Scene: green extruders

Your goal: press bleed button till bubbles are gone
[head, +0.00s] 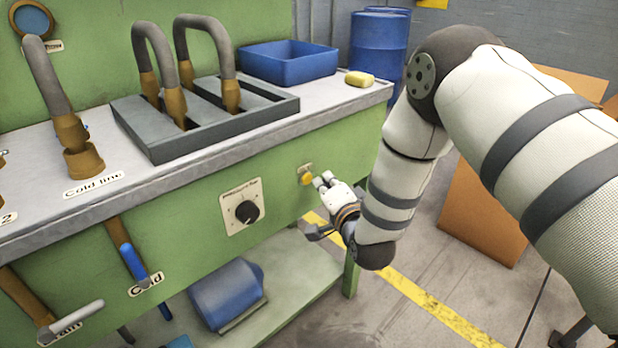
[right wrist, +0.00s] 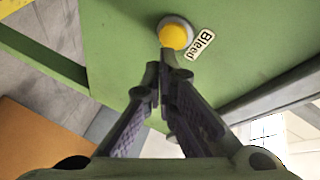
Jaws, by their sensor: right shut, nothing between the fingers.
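The yellow bleed button (head: 307,179) sits on the green front panel of the bench, right of the black dial. In the right wrist view the button (right wrist: 175,36) shows as a yellow dome in a grey ring, with a "Bleed" label (right wrist: 201,43) beside it. My right gripper (head: 323,180) is shut and empty, its fingertips just right of the button in the head view. In the right wrist view the fingertips (right wrist: 167,60) lie right by the button's lower edge; I cannot tell whether they touch it. My left gripper is not in view. No bubbles are visible.
A black dial (head: 247,211) on a white plate is left of the button. A blue tray (head: 288,62), a yellow sponge (head: 360,79) and a grey rack with hoses (head: 205,130) stand on the bench top.

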